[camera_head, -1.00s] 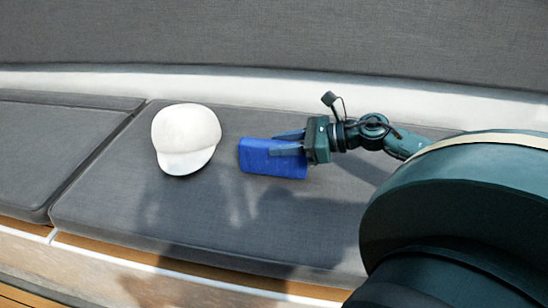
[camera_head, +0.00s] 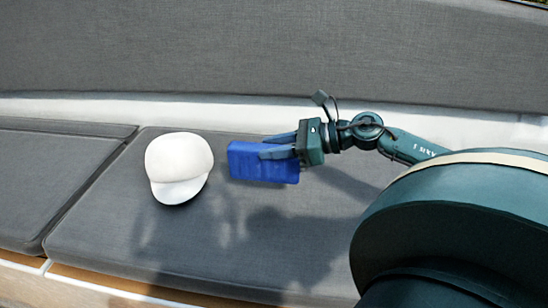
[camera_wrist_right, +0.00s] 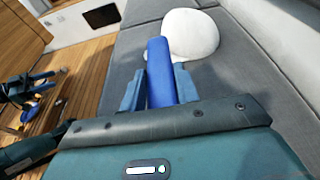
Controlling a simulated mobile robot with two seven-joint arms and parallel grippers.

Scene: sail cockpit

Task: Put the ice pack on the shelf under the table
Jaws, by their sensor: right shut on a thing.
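The ice pack (camera_head: 262,172) is a blue flat block. My right gripper (camera_head: 280,150) is shut on it, with a finger on each side of its right part. The pack appears to be held above the grey seat cushion, with a shadow below it. In the right wrist view the ice pack (camera_wrist_right: 160,72) stands between the two fingertips (camera_wrist_right: 160,84). The table and its shelf cannot be made out in these views.
A white cap (camera_head: 179,167) lies on the grey cushion (camera_head: 110,235), left of the pack. A grey backrest (camera_head: 270,50) rises behind. The wrist view shows a wooden floor (camera_wrist_right: 85,55) and dark objects (camera_wrist_right: 30,90) at left. The cushion's front part is clear.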

